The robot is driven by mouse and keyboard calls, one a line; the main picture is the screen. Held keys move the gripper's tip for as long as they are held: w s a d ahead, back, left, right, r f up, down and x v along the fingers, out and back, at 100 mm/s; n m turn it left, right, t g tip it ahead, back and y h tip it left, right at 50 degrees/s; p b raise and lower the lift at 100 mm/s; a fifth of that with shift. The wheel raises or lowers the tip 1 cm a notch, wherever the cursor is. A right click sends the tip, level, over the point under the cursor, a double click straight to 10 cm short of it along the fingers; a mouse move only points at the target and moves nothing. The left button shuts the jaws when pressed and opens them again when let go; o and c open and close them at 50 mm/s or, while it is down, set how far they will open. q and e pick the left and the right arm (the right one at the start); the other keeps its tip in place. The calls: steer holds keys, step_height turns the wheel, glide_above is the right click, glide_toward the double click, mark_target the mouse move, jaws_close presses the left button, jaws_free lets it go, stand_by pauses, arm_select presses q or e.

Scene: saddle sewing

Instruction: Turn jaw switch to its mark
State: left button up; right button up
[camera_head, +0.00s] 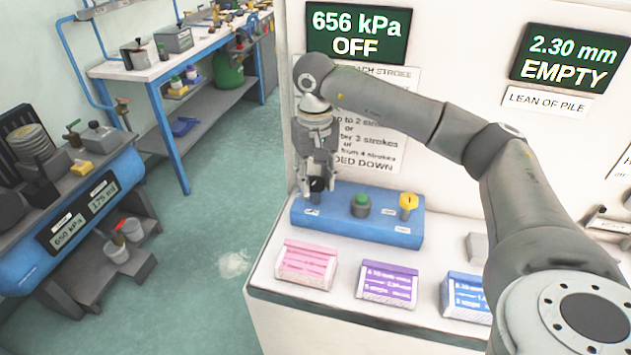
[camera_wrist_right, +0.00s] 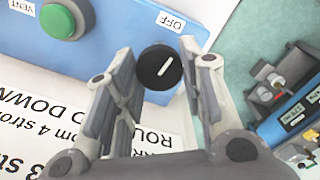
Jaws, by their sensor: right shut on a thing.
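A black round knob with a white pointer line (camera_wrist_right: 159,68) sits at the left end of the blue control box (camera_head: 375,224), and it also shows in the head view (camera_head: 317,185). A label reading OFF (camera_wrist_right: 171,22) lies near it, and the white line slants roughly toward that label in the wrist view. My right gripper (camera_head: 318,190) points down over the knob. Its two fingers (camera_wrist_right: 158,58) stand on either side of the knob and are shut on it. My left gripper is not in view.
A green button (camera_head: 360,205) and a yellow knob (camera_head: 408,205) stand to the right on the same box. Pink (camera_head: 307,264), purple (camera_head: 388,285) and blue (camera_head: 467,297) blocks lie in front. One display (camera_head: 357,34) reads 656 kPa OFF; another (camera_head: 570,58) reads 2.30 mm EMPTY.

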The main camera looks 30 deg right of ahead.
mark_target(315, 180)
steer(key=shift+n, duration=0.6)
steer(key=shift+r+n, duration=0.1)
steer(key=shift+n, duration=0.2)
steer(key=o, duration=1)
step_height(315, 180, up, 12)
steer(key=shift+f, duration=0.1)
steer(key=shift+a, duration=0.1)
